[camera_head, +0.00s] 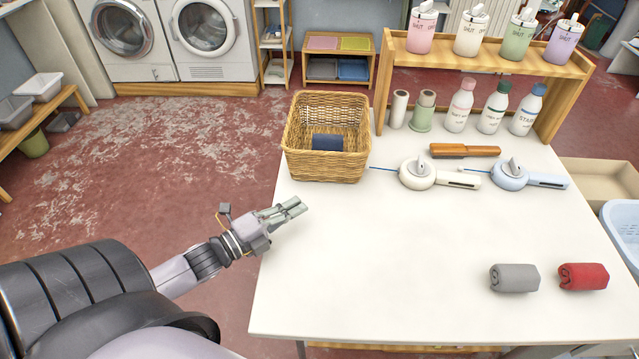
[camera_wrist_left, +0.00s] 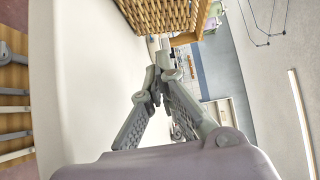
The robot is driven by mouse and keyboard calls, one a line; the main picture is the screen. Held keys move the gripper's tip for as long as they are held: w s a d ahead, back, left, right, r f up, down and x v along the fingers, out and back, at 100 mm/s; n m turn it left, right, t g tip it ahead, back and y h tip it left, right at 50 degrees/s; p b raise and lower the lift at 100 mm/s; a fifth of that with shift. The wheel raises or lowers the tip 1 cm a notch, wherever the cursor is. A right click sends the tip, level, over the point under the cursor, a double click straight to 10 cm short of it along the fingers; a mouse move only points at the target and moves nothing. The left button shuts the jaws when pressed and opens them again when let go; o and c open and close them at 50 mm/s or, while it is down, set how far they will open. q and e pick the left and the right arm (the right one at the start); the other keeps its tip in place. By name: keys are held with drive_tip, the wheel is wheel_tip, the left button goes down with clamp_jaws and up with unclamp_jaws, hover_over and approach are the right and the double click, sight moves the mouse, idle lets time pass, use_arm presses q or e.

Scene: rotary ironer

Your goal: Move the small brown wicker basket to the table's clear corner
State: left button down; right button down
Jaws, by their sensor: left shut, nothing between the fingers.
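The brown wicker basket (camera_head: 327,168) stands upright at the table's far left corner in the head view, with a dark blue folded item (camera_head: 328,142) inside. Part of its woven side also shows at the top of the left wrist view (camera_wrist_left: 165,15). The white table (camera_head: 390,260) has a bare near left part. My left gripper (camera_head: 297,206) is at the table's left edge, in front of the basket and apart from it. Its fingers are shut and empty; they also show meeting in the left wrist view (camera_wrist_left: 158,78). My right gripper is not in view.
A grey roll (camera_head: 514,278) and a red roll (camera_head: 583,277) lie at the near right. Two corded devices (camera_head: 418,174) (camera_head: 509,176) and a wooden brush (camera_head: 464,151) lie right of the basket. Several bottles (camera_head: 458,106) stand under a wooden shelf (camera_head: 480,62). The table's near left and middle are clear.

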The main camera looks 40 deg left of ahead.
use_arm(q)
approach(337, 173)
drive_tip(key=d, duration=0.3)
drive_tip(key=shift+w+d, duration=0.1)
drive_tip(key=shift+w, duration=0.2)
drive_tip(key=shift+w+a, duration=0.3)
drive_tip(key=shift+w, duration=0.25)
drive_tip(key=shift+w+a, duration=0.25)
drive_tip(key=shift+w, duration=0.3)
drive_tip(key=shift+w+a, duration=0.35)
drive_tip(key=shift+w, duration=0.3)
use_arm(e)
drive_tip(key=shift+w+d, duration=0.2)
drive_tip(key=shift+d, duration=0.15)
